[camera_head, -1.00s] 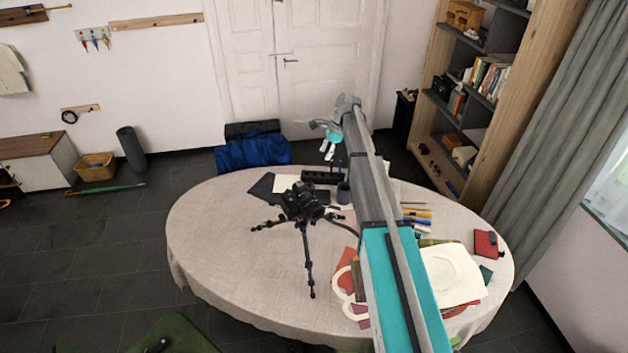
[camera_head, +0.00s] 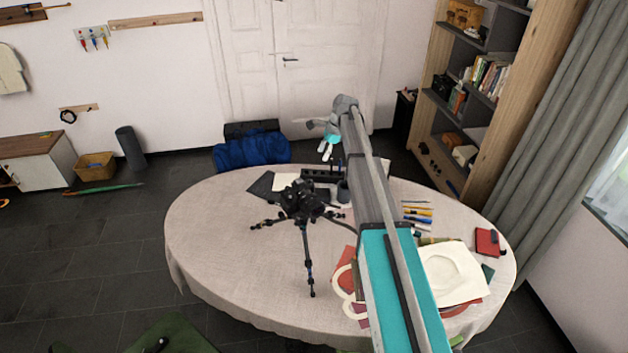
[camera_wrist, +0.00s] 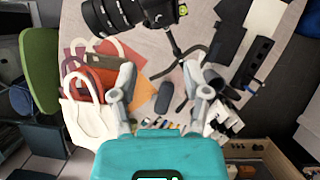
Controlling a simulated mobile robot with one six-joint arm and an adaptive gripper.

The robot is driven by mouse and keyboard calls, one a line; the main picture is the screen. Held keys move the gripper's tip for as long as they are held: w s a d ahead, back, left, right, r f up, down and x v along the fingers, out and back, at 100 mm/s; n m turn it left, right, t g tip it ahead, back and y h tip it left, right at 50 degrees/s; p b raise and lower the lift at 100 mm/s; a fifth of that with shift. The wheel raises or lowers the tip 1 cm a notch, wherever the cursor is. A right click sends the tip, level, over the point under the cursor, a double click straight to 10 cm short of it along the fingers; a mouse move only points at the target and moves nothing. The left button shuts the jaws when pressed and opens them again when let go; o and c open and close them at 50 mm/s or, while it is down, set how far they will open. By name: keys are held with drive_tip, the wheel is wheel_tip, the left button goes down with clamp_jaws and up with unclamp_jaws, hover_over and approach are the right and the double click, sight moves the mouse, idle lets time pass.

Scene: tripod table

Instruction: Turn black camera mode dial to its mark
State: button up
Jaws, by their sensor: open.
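The black camera (camera_head: 301,197) stands on a black tripod (camera_head: 306,250) on the round table. In the wrist view the camera (camera_wrist: 125,14) shows at the top, lens toward the left, cut by the frame edge. Its mode dial is too small to make out in either view. My gripper (camera_head: 327,148) is up behind the camera and to its right in the head view. In the wrist view my gripper (camera_wrist: 160,84) has its two fingers spread with nothing between them, apart from the camera.
The table (camera_head: 215,240) has a bare left side. Pens (camera_head: 417,214), a white plate-like sheet (camera_head: 450,272) and a red notebook (camera_head: 488,242) lie on the right. Several bags (camera_wrist: 88,95) show in the wrist view. A bookshelf (camera_head: 462,90) stands at the right.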

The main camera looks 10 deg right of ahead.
sight(311, 180)
drive_tip(key=shift+b+x, duration=5.05)
drive_tip(key=shift+x, duration=0.75)
clamp_jaws()
drive_tip(key=shift+d, duration=0.1)
